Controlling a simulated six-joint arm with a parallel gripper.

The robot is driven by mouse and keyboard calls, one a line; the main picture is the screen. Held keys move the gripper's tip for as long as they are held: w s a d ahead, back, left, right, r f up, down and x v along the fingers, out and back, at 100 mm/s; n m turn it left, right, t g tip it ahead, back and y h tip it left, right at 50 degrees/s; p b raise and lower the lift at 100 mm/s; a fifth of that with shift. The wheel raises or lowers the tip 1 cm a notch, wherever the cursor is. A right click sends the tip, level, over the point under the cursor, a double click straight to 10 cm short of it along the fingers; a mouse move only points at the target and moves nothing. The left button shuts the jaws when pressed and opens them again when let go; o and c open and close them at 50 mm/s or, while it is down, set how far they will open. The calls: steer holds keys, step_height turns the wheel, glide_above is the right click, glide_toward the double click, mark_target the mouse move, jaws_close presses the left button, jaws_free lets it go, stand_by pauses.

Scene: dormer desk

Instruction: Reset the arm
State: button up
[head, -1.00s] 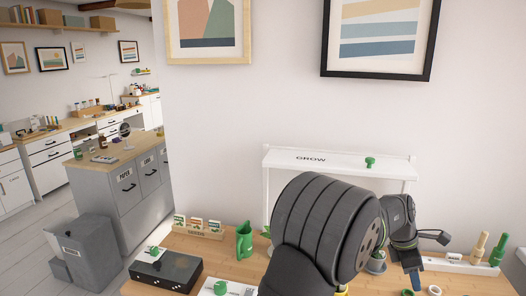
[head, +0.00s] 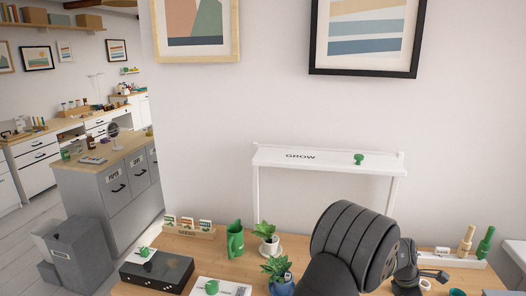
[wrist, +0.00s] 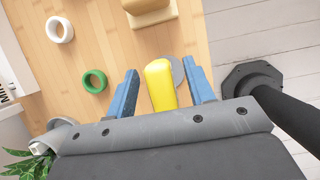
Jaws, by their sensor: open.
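My arm (head: 352,240) reaches across the lower right of the head view. Its wrist end shows low at the right, over the desk (head: 215,262), and the fingertips are not visible there. In the wrist view my gripper (wrist: 165,85) has two blue fingers spread apart. A yellow rounded object (wrist: 160,84) shows in the gap between them, with space on both sides. A grey round piece (wrist: 178,70) shows partly behind it. I cannot tell how far below the fingers the yellow object is.
A white GROW shelf (head: 325,160) stands at the back. Two plants (head: 266,236) (head: 277,267), a green jug (head: 235,241), a seed box (head: 190,231) and a black box (head: 157,272) stand left. A white ring (wrist: 59,30), green ring (wrist: 94,81) and dark base (wrist: 252,78) surround my gripper.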

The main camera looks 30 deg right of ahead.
steer(key=shift+r, duration=2.55)
